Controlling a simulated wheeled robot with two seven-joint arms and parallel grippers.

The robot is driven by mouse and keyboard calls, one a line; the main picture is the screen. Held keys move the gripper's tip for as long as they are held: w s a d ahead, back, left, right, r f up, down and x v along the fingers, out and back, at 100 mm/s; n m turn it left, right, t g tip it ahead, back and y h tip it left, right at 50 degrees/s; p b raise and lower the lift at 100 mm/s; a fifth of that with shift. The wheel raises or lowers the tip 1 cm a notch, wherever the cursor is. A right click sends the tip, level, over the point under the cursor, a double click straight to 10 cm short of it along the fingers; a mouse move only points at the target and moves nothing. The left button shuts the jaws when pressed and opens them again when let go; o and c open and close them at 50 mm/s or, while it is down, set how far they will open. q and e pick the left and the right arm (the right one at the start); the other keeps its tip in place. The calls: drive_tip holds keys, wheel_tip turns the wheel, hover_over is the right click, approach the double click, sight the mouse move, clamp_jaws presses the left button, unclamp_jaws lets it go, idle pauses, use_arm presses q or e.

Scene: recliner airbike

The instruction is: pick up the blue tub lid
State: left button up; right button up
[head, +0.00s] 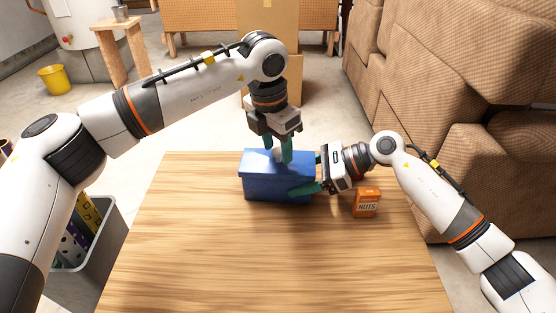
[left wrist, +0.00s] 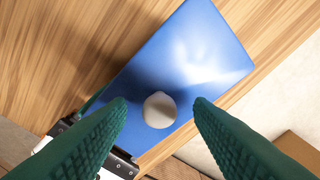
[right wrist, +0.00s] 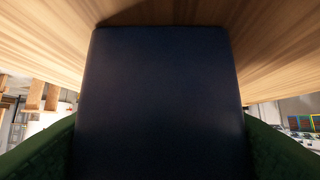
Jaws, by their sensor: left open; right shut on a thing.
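The blue tub (head: 275,188) stands upright on the wooden table near its far edge. Its blue lid (head: 258,159) is on top, and in the left wrist view the lid (left wrist: 195,60) has a round pale knob (left wrist: 160,110). My left gripper (head: 276,155) points down over the lid, open, with green fingers on either side of the knob and apart from it in the left wrist view. My right gripper (head: 312,173) comes in from the right and is shut on the tub, whose dark side (right wrist: 160,100) fills the right wrist view between the fingers.
An orange box of nuts (head: 367,202) stands on the table (head: 230,260) just right of the tub, close below my right gripper. The front of the table is clear. A grey bin (head: 100,235) stands on the floor at left, and a brown sofa (head: 450,100) at right.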

sight(277, 150)
use_arm(q)
clamp_jaws()
wheel_tip(277, 150, up, 10)
idle(0.7)
drive_tip(key=shift+r, duration=0.1)
wheel_tip(277, 150, up, 4)
drive_tip(key=shift+f, duration=0.1)
idle(0.7)
use_arm(e)
drive_tip(key=o, duration=0.8)
drive_tip(key=shift+d, duration=0.1)
